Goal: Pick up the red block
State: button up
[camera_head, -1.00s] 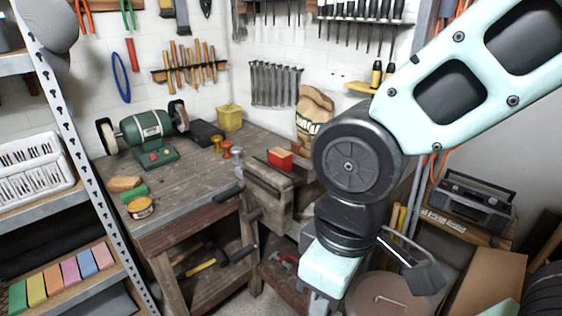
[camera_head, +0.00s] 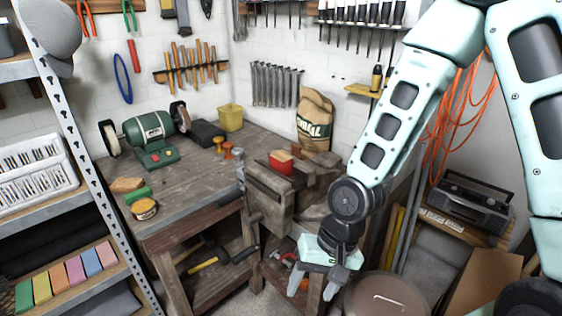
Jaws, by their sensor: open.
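The red block (camera_head: 281,161) sits at the right part of the workbench, on or beside the vise (camera_head: 270,190); I cannot tell exactly what bears it. Its top looks lighter, tan or wooden. My gripper (camera_head: 312,292) hangs in front of the bench, lower and to the right of the block, with its pale fingers pointing down. The fingers are apart and empty. Nothing of mine covers the block.
A metal shelf stands at left. A round lidded bin (camera_head: 385,298) stands below my arm.

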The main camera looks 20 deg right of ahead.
jog(key=w+a+f+m+t+y+p, duration=0.1)
jog(key=w+f+m+t+y, duration=0.2)
jog(key=m, duration=0.4)
jog(key=m+t+y+b, duration=0.1)
jog(key=m+t+b, duration=1.1)
jog(key=m, duration=0.9)
send_near(277, 154)
jog(key=shift+t, duration=0.9)
jog(key=w+a+p, duration=0.1)
jog(key=p, duration=0.1)
jog(key=w+a+f+p, duration=0.1)
jog(key=w+p, duration=0.1)
jog(key=shift+w+a+f+p, duration=0.15)
jog(key=shift+f+p, duration=0.05)
jog(key=shift+p, duration=0.1)
jog(key=shift+p+x, duration=1.15)
jog(key=shift+x, duration=1.85)
jog(key=shift+f, duration=0.15)
